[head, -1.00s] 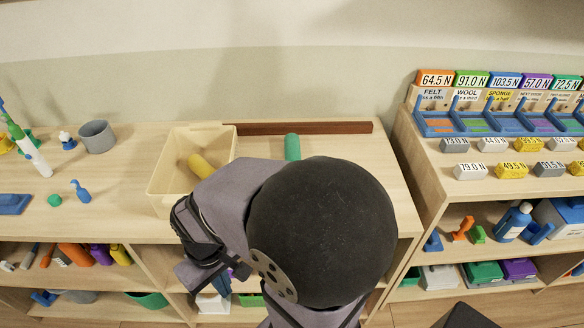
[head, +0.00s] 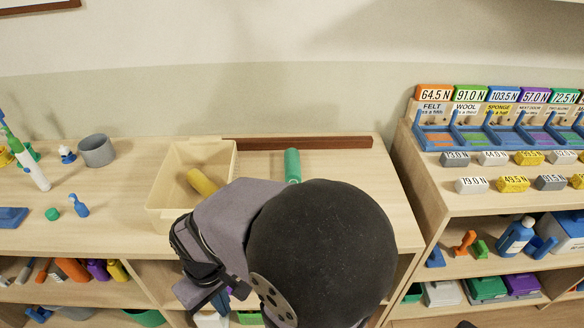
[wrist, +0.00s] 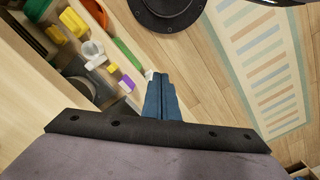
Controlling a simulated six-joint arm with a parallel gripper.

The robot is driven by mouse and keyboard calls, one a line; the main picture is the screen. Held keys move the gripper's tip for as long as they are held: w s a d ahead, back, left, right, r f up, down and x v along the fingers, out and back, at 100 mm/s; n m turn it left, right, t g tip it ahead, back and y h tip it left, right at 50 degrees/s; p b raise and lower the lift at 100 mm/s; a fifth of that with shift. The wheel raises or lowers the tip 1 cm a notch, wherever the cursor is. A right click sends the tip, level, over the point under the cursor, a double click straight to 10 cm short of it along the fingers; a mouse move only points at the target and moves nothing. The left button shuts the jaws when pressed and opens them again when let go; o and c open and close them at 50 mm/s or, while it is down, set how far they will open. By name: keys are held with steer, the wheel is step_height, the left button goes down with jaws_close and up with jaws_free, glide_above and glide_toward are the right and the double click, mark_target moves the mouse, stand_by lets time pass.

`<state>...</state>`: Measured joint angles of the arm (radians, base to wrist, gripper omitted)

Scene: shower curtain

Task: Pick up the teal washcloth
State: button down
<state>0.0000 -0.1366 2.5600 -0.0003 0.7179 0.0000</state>
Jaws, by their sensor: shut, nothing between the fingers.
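A teal rolled cloth (head: 292,165), which looks like the washcloth, lies on the wooden shelf top (head: 335,165), just in front of a dark red-brown bar. My arm's dark round joint covers the area in front of it. My gripper (wrist: 160,95) shows in the wrist view as two blue fingers pressed together, with nothing between them. It points toward the floor and lower shelves, away from the cloth. The teal cloth does not show in the wrist view.
A cream bin (head: 160,185) holding a yellow roll (head: 201,182) stands left of the cloth. The red-brown bar (head: 300,143) lies along the wall. A taller unit (head: 430,190) with labelled blocks stands at the right. The shelf top right of the cloth is clear.

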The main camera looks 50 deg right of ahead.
stand_by(0.3)
steer(key=c, duration=1)
jaws_free()
steer(key=shift+c, duration=0.2)
